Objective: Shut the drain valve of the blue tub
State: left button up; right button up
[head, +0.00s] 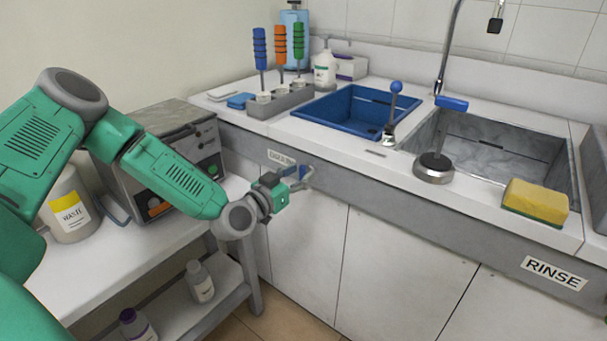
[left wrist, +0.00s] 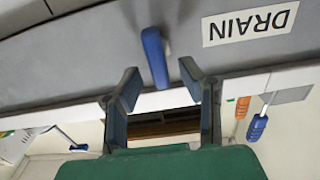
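The blue tub (head: 345,113) is set into the white counter. Below it, on the grey front panel, is a blue lever handle (left wrist: 155,58), the drain valve, beside an upside-down DRAIN label (left wrist: 250,24) in the left wrist view. In the head view this label (head: 281,158) is partly hidden by my gripper. My left gripper (head: 305,178) is at the panel by the valve. In the left wrist view its fingers (left wrist: 158,74) are apart, and the handle's end shows between the fingertips. I cannot tell whether they touch it.
A grey sink (head: 490,150) with a RINSE label (head: 554,272) lies to the right. A yellow sponge (head: 535,202) sits on its front edge. A tool rack (head: 280,99) stands left of the tub. A side table (head: 115,235) holds a grey machine and a waste bottle.

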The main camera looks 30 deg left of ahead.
pick_arm(q)
jog(key=shift+w+a+f, duration=0.1)
jog(key=shift+w+a, duration=0.1)
jog(key=shift+w, duration=0.65)
jog(key=shift+d, duration=0.35)
jog(key=shift+c, duration=0.8)
grip_shut()
